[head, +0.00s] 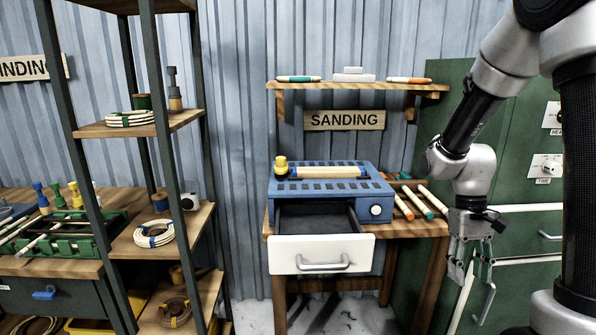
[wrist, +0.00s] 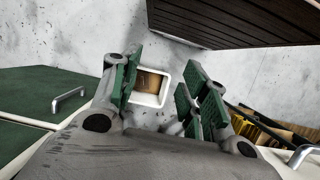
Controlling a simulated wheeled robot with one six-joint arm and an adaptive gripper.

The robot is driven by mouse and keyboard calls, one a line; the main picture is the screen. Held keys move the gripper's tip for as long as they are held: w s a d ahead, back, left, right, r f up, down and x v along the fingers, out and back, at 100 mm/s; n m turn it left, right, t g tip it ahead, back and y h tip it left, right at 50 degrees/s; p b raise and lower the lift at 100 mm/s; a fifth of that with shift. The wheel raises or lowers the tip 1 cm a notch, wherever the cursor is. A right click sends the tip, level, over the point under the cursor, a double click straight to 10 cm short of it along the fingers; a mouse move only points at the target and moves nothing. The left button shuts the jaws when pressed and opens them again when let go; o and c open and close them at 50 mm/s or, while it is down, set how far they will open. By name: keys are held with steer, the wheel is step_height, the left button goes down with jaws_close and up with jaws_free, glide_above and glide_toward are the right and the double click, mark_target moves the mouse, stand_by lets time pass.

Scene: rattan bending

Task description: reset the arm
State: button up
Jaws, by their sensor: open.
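My gripper (head: 471,270) hangs at the right of the head view, fingers pointing down, in front of the green cabinet and to the right of the sanding table. It is open and holds nothing. In the wrist view my gripper (wrist: 158,98) shows its green-padded fingers spread apart, with a white-rimmed bin with brown contents (wrist: 150,82) on the floor seen between them. The arm comes down from the upper right of the head view, bent at the elbow.
A blue sanding machine (head: 328,188) stands on the wooden table with its white-fronted drawer (head: 321,254) pulled out. Several rods lie at the table's right. The green cabinet (head: 520,235) stands close behind my gripper. A shelf rack (head: 168,130) stands at left. Floor shows below the drawer.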

steer(key=s+a+r+t, duration=0.1)
steer(key=s+r+t, duration=0.3)
steer(key=r, duration=0.5)
steer(key=s+r+t, duration=0.4)
steer(key=s+r, duration=0.3)
steer(key=r, duration=0.2)
steer(key=shift+s+a, duration=0.15)
steer(key=shift+a, duration=0.2)
